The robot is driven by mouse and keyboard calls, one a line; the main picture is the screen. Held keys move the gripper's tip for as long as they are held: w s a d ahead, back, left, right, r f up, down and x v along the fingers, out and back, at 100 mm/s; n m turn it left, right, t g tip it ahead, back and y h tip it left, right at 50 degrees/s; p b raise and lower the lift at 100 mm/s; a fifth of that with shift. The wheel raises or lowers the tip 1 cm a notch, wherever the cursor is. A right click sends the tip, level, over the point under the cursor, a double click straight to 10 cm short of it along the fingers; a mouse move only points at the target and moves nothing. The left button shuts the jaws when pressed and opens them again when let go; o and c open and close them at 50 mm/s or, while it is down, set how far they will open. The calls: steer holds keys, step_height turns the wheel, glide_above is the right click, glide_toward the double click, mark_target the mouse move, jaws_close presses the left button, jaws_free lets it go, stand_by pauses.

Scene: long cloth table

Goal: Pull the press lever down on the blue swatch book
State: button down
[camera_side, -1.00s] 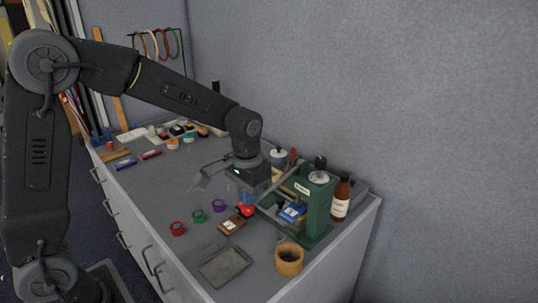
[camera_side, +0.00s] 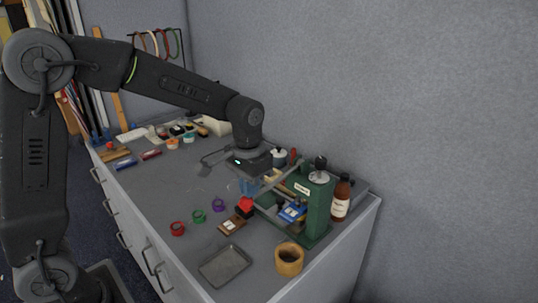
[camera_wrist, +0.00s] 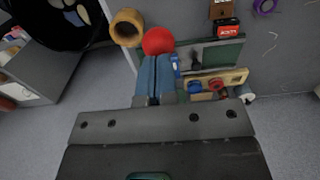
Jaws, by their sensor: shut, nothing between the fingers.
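The green press (camera_side: 317,205) stands at the right end of the table. Its lever (camera_side: 284,177) slopes down to the left toward a red knob (camera_side: 245,203). The blue swatch book (camera_side: 292,212) lies on the press, under its frame. My gripper (camera_side: 249,190) points down above the red knob, its blue fingers shut and empty. In the wrist view the closed fingertips (camera_wrist: 153,60) are just beside the red knob (camera_wrist: 158,41); whether they touch it is unclear. Part of the blue book (camera_wrist: 175,64) shows beside the fingers, mostly hidden.
A wooden cup (camera_side: 289,260) and a grey tray (camera_side: 225,265) sit in front of the press near the table edge. A brown bottle (camera_side: 341,198) stands behind it. Red (camera_side: 178,228), green and purple rings lie to the left. The table's middle is fairly clear.

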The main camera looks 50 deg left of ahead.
step_height(320, 180, up, 14)
steer(key=w, duration=0.1)
steer(key=shift+w+f, duration=0.2)
steer(key=shift+w, duration=0.05)
stand_by(1.2)
steer(key=shift+s, duration=0.1)
steer(key=s+f+t, duration=0.2)
steer(key=s, duration=0.8)
steer(key=s+a+f+t, duration=0.1)
steer(key=s+f+t, duration=0.2)
steer(key=s, duration=0.7)
steer(key=shift+f+t, duration=0.15)
steer(key=shift+t, duration=0.15)
